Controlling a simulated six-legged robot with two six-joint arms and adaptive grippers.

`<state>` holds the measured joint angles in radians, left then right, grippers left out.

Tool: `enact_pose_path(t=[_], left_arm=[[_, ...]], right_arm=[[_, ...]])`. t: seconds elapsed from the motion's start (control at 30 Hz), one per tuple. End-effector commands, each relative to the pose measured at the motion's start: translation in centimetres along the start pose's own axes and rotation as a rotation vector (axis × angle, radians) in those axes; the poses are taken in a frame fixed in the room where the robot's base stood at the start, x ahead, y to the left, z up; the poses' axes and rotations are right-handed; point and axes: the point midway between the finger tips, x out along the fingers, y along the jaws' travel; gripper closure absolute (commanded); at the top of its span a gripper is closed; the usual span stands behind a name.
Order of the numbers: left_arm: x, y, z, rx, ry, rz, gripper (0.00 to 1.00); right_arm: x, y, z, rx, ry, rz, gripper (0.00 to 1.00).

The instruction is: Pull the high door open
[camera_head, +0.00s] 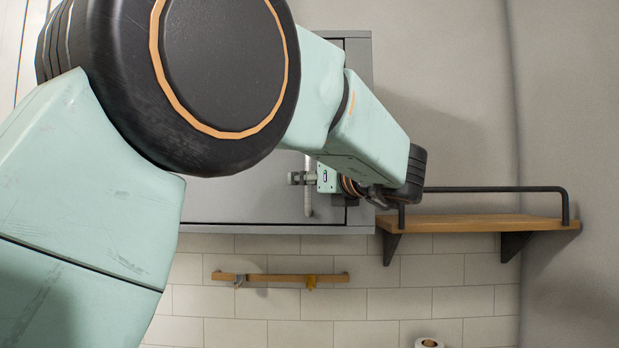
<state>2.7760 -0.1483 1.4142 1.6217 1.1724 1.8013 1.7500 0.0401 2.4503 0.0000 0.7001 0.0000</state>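The high door (240,203) is the grey front of a wall cabinet, largely hidden behind my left arm. Its pale vertical bar handle (308,204) shows near the door's right side, with its upper part partly covered by the arm. My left gripper (298,178) is at the handle, with its fingers level across the bar and their tips showing just left of it. I cannot tell whether the fingers are closed tight on the bar. The door looks flush with the cabinet frame (360,60). My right gripper is not in view.
A wooden shelf (480,223) with a black rail (500,189) stands close to the right of the cabinet, near my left wrist. Below are a wooden hook rack (265,278) on white tiles and a paper roll (428,343). The wall at upper right is bare.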

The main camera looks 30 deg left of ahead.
Motion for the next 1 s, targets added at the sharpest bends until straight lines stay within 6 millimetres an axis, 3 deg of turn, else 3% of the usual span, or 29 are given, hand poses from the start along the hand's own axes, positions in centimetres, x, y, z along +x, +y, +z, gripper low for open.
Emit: enact_pose_path(t=[0.43,0.83,1.0], left_arm=[[-0.48,-0.11,-0.12,0.002,0.001,-0.001,0.66],[-0.34,-0.03,-0.08,0.001,0.001,0.001,1.0],[-0.22,-0.05,-0.19,0.002,0.003,0.001,1.0]], right_arm=[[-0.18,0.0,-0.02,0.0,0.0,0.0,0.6],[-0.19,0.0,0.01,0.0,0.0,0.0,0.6],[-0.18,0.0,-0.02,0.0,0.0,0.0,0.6]])
